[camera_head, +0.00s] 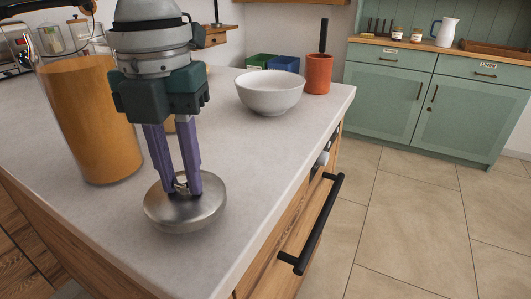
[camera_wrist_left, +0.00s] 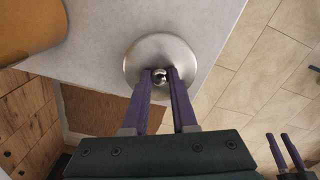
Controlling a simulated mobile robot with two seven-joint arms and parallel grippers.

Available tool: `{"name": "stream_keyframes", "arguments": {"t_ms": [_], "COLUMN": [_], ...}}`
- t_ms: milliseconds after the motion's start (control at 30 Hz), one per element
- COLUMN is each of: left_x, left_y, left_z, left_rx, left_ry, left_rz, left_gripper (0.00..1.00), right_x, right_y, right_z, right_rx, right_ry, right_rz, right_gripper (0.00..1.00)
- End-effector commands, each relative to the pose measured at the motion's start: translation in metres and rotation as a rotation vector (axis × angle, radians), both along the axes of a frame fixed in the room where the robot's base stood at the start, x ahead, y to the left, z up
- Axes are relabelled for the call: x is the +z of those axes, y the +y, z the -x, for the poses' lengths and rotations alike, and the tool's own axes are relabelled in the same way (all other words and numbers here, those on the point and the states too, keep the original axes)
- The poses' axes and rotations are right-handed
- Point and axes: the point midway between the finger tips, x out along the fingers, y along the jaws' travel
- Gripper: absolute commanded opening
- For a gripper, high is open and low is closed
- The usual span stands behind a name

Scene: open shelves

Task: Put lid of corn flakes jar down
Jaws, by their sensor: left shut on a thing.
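The round metal lid (camera_head: 180,213) is at the counter's near part, right of the jar, and also shows in the left wrist view (camera_wrist_left: 150,52). It looks level, on or just above the countertop; I cannot tell if it touches. My left gripper (camera_head: 181,184) points down from above and is shut on the lid's small knob (camera_wrist_left: 159,77). The tall glass jar (camera_head: 92,120) with orange-yellow contents stands upright to the left, its top uncovered. My right gripper (camera_wrist_left: 277,135) shows only at the lower right of the left wrist view, its fingers apart and empty.
A white bowl (camera_head: 270,92) stands farther back on the counter (camera_head: 245,150). An orange-red holder (camera_head: 318,74) and a blue box (camera_head: 284,64) are behind it. The counter's edge is close to the lid's right. A drawer handle (camera_head: 320,225) juts out below.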

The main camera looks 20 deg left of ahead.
Motion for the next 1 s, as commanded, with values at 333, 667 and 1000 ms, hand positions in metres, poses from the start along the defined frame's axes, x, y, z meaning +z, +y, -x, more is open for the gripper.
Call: {"name": "stream_keyframes", "arguments": {"t_ms": [333,667,1000], "left_x": [-0.026,-0.03,-0.03], "left_y": [0.0,0.0,0.0], "left_z": [0.0,0.0,0.0], "left_rx": [0.0,0.0,0.0], "left_ry": [0.001,0.001,0.001], "left_rz": [-0.001,-0.001,-0.001], "left_gripper": [0.0,0.4,0.56], "right_x": [-0.021,-0.024,-0.024], "right_y": [0.0,0.0,0.001], "right_z": [0.0,0.0,0.001], "right_rx": [-0.001,-0.002,-0.002], "right_ry": [0.001,0.001,0.001], "right_rz": [0.0,-0.001,-0.003], "right_gripper": [0.5,0.5,0.5]}}
